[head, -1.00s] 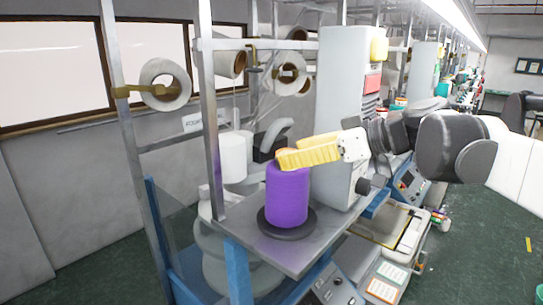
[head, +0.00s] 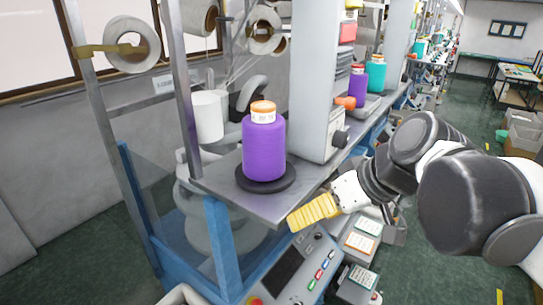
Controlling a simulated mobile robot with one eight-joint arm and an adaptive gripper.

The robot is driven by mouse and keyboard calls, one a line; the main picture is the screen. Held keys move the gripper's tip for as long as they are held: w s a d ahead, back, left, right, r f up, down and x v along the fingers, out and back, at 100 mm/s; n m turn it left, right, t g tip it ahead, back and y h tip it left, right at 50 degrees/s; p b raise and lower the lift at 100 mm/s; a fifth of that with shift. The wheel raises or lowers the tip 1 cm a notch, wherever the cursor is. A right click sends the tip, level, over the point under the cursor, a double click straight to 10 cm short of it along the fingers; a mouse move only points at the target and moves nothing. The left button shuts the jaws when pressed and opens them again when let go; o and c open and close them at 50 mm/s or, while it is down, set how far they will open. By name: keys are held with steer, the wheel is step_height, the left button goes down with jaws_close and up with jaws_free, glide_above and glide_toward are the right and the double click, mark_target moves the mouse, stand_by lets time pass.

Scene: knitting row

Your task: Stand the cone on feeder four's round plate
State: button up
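A purple cone of yarn (head: 264,148) with an orange and white top stands upright on a round dark plate (head: 266,184). The plate lies on a grey metal shelf (head: 222,193) of the machine. My gripper (head: 304,219), with yellow fingers, is in front of the shelf, below and to the right of the cone, and apart from it. The fingers lie side by side in this view, so I cannot tell whether they are open or shut. Nothing shows held in them.
A grey upright machine housing (head: 316,95) stands right of the cone, and a metal post (head: 184,90) stands left. A control panel (head: 295,270) with buttons is below my gripper. More cones, one purple (head: 357,88) and one teal (head: 376,75), stand farther back.

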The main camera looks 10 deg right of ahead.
steer(key=s+d+f+m+h, duration=0.2)
steer(key=f, duration=0.3)
steer(key=s+d+f+m+t+h, duration=0.1)
steer(key=s+d+f+m+h, duration=0.1)
steer(key=f, duration=0.3)
steer(key=shift+s, duration=0.6)
stand_by(1.2)
